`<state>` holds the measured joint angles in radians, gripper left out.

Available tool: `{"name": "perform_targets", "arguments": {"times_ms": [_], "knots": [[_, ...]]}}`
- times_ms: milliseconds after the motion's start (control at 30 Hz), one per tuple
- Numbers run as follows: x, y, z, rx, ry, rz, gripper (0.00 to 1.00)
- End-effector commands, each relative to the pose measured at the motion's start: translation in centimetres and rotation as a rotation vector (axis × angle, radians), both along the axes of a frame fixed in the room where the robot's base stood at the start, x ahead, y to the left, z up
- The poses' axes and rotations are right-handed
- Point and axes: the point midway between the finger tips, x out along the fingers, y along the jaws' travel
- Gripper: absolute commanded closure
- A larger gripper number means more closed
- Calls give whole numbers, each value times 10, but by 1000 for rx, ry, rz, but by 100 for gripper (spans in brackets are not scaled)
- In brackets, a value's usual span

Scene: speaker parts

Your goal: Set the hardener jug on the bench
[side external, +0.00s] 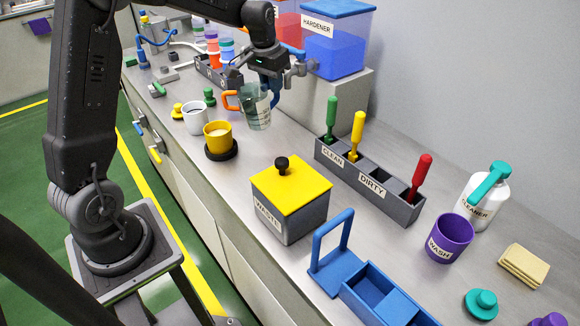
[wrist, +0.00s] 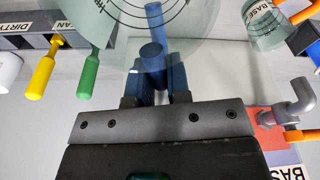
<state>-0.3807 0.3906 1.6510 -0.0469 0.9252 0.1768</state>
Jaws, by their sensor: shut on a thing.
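The hardener jug (side external: 259,112) is a clear measuring jug with dark graduation marks and a blue handle. In the side view it is below my gripper (side external: 270,82), overlapping another clear jug with an orange handle (side external: 230,97). In the wrist view my gripper (wrist: 158,82) is shut on its blue handle (wrist: 152,55), and the clear jug body (wrist: 115,28) fills the top middle. I cannot tell whether its base touches the bench (side external: 245,146). The jug's contents are hard to make out.
The blue HARDENER tank (side external: 338,48) stands on a grey block behind the jug, with a grey tap (side external: 297,70) close to my gripper. A white mug (side external: 195,118), a yellow cup (side external: 218,136) and a tool rack (side external: 368,182) stand nearby. Bare bench lies right of the jug.

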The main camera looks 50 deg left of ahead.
Motion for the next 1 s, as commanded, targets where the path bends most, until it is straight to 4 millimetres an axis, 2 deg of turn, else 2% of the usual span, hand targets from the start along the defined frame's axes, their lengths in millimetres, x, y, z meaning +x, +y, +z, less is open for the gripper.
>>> {"name": "perform_targets", "arguments": {"times_ms": [33,100,200,367,500,767,867,1000], "knots": [[-2,-27,-3,0,-2,-96,100],[-5,-56,-7,2,-6,-218,100],[-12,-90,-12,5,-13,-360,100],[-21,-120,-17,10,-20,-497,100],[-24,-127,-18,12,-23,-531,100],[-23,-126,-18,11,-22,-528,100],[-22,-122,-17,12,-21,-514,100],[-17,-107,-15,10,-18,-451,100]]}}
